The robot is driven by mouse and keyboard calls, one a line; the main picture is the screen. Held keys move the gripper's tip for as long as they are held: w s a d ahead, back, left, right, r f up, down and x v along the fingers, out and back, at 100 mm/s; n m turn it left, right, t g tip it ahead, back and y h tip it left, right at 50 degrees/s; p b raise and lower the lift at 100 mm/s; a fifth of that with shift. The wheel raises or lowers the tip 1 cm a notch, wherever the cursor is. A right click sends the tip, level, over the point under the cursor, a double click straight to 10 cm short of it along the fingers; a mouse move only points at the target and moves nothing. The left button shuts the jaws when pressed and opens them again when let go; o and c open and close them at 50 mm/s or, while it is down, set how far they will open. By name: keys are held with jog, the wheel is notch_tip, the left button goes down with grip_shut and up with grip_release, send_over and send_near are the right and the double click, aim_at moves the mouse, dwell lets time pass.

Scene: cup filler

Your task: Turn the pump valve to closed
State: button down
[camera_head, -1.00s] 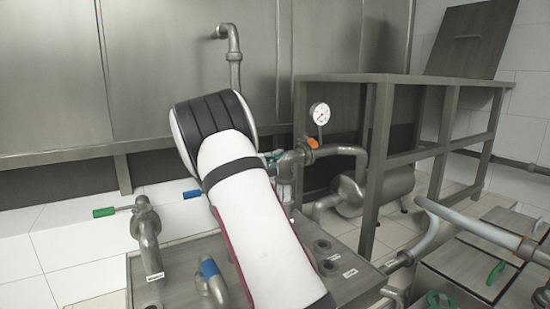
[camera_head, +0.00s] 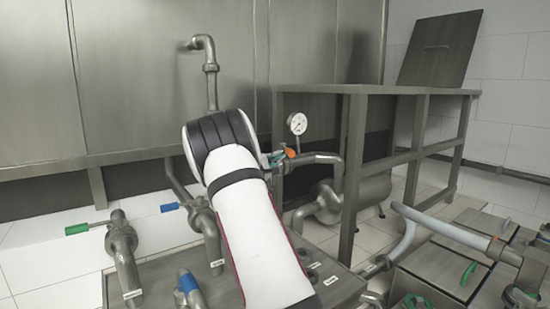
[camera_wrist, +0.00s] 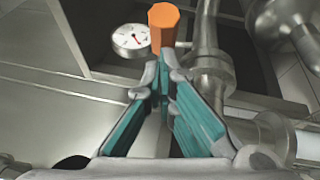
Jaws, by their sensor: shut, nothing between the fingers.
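An orange valve handle (camera_head: 290,153) sits on a steel pipe just below the pressure gauge. In the wrist view the handle (camera_wrist: 164,24) is a faceted orange block just beyond my fingertips. My gripper (camera_head: 277,156) has teal finger pads and is partly hidden behind my white arm in the head view. In the wrist view my gripper (camera_wrist: 165,62) is shut and empty, its tips at the near end of the handle. I cannot tell whether they touch it. The valve body is partly hidden.
A white gauge (camera_head: 297,123) stands just above the handle, and a steel frame (camera_head: 352,150) stands to the right. Other valve handles are green (camera_head: 77,229) and blue (camera_head: 170,207) at the left. Pipes run close around my gripper in the wrist view.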

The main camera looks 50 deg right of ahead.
aim_at(291, 156)
jog(key=s+d, duration=0.3)
jog(key=s, duration=0.1)
jog(key=shift+d, duration=0.2)
